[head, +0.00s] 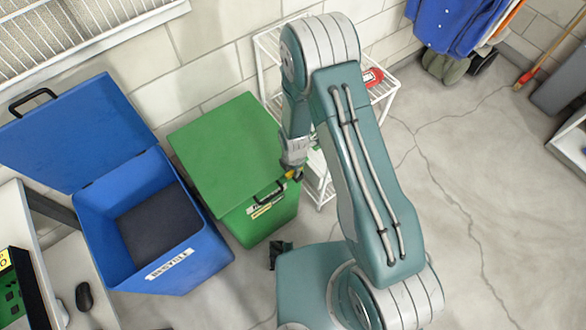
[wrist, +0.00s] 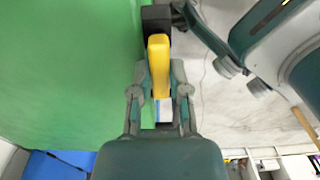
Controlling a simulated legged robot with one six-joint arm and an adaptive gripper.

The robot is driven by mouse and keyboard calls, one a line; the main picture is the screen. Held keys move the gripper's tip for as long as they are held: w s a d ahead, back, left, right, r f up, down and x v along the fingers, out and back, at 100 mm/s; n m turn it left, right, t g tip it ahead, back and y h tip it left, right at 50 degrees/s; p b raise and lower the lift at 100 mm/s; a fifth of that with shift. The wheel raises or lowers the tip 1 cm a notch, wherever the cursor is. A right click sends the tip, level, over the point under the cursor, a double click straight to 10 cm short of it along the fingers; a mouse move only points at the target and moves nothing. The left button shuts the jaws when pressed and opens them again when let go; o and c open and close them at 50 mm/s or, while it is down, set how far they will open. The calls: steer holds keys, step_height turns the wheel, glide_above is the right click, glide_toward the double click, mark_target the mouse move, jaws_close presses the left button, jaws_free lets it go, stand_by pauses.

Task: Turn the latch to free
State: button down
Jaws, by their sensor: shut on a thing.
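A yellow latch handle (wrist: 158,62) with a dark block at its far end shows in the wrist view, beside the green lid. My gripper (wrist: 160,88) has one finger on each side of the handle and is shut on it. In the head view, my gripper (head: 292,172) is at the front right edge of the closed green bin (head: 225,150), with a small bit of yellow at its tip. The handle's exact angle cannot be told, as my gripper covers much of it there.
A blue bin (head: 206,256) with its lid open stands left of the green bin. A white wire rack (head: 384,92) holding a red item stands behind my arm. Blue clothing (head: 455,22) hangs at the back. Open grey floor (head: 460,190) lies to the right.

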steer(key=shift+w, duration=0.1)
steer(key=c, duration=0.6)
jaws_free()
steer(key=shift+d, duration=0.1)
step_height(320, 180, up, 12)
stand_by(0.4)
